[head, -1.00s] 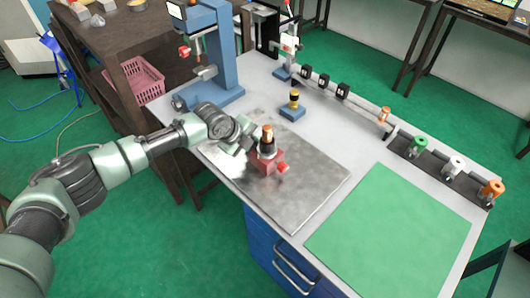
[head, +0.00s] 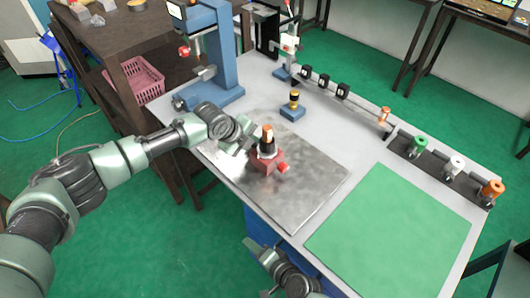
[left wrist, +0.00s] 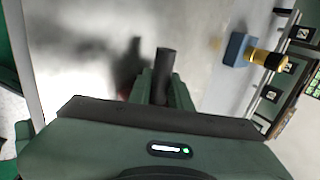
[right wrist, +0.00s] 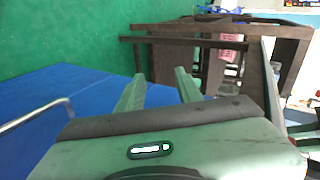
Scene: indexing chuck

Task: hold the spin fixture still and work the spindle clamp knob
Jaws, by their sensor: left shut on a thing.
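The spin fixture stands upright on the metal plate, with a red base (head: 266,163), a dark cylindrical body (head: 267,149) and a copper-coloured top (head: 267,132). A red knob (head: 283,167) sticks out of its base on the right. My left gripper (head: 251,147) reaches it from the left and is shut on the dark body, which shows between the fingers in the left wrist view (left wrist: 165,62). My right gripper (head: 252,244) is low at the table's front edge, well apart from the fixture. In the right wrist view its fingers (right wrist: 158,88) are spread and empty.
The metal plate (head: 310,195) and green mat (head: 390,235) are otherwise bare. A small blue block with a yellow-black post (head: 293,112) stands behind the fixture. A blue press (head: 222,60) is at the back left; a rail with coloured holders (head: 440,165) runs along the right.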

